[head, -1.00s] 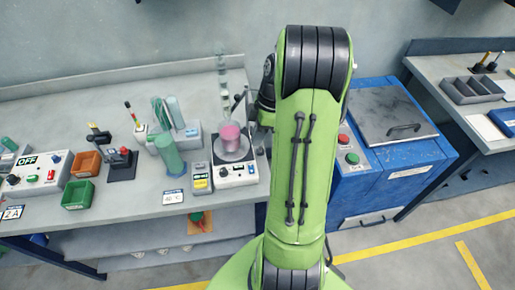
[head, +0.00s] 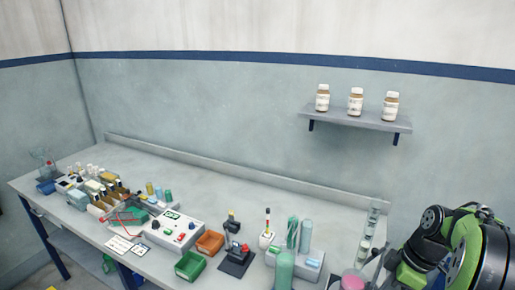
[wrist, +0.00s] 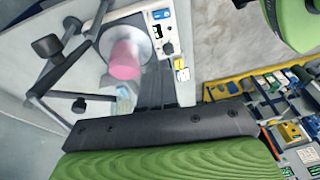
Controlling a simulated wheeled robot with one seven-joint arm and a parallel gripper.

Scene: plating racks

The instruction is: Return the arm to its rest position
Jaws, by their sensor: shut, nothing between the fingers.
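My green and black arm (head: 455,250) fills the lower right corner of the head view. In the wrist view my gripper (wrist: 157,80) is shut and empty, its dark fingers pointing up the picture. The fingers are beside the pink beaker (wrist: 125,58), which stands on a white stirrer (wrist: 158,14). I cannot tell how high the fingers are above the bench. The pink beaker also shows at the bottom edge of the head view (head: 353,282), partly cut off.
A black stand (wrist: 58,70) with rods is left of the beaker. The long bench (head: 200,168) holds a control box (head: 172,228), orange (head: 209,243) and green (head: 190,265) bins, and green cylinders. A wall shelf (head: 355,119) with three jars hangs above, with clear wall around it.

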